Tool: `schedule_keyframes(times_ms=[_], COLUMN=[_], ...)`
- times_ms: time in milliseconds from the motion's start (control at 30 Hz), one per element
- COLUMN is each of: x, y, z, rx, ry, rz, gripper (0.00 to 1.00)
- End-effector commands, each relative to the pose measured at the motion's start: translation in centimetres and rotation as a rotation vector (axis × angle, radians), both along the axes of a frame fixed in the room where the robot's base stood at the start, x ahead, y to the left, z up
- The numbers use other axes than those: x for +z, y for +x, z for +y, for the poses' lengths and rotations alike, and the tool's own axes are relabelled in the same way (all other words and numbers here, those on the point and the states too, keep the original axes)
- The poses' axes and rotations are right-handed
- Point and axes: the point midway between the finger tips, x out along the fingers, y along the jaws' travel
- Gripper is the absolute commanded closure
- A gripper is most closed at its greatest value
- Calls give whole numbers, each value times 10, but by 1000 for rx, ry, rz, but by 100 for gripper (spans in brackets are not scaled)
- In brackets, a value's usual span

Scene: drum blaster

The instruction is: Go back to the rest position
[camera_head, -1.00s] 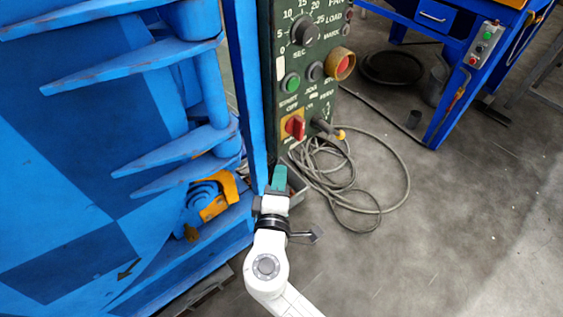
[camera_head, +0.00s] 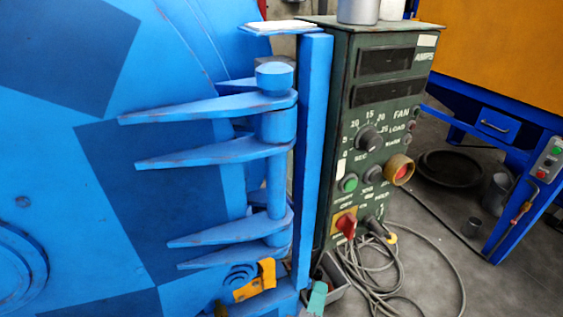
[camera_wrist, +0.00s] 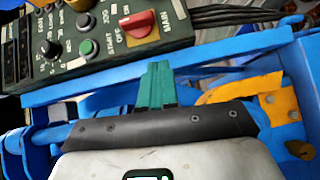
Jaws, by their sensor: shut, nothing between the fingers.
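My gripper's green fingers (camera_head: 317,298) show at the bottom edge of the head view, low in front of the green control panel (camera_head: 385,130). The rest of my arm is below the picture there. In the wrist view my gripper (camera_wrist: 157,75) points toward the panel's lower edge, with its green fingers together and nothing between them. The panel's red main switch (camera_head: 346,225) and green start button (camera_head: 349,183) are in view. The red switch also shows in the wrist view (camera_wrist: 138,22), apart from the fingertips.
The blue drum machine (camera_head: 150,190) with its hinge arms fills the left. A blue post (camera_head: 312,150) stands beside the panel. Grey cables (camera_head: 385,275) hang and coil on the floor.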

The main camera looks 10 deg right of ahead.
Motion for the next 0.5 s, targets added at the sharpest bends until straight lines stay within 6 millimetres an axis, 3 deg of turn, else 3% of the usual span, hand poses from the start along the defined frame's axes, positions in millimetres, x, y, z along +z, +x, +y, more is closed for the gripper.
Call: schedule_keyframes(times_ms=[67, 133, 267, 400, 500], x=[-1, -5, -26, -61, -85], y=[-1, -5, -25, -67, -102], z=[-4, -21, -79, -143, -171], rx=[-10, -54, -218, -432, -563], ry=[9, 53, 225, 479, 661], rz=[4, 23, 100, 219, 312], gripper=[100, 100, 100, 100, 100])
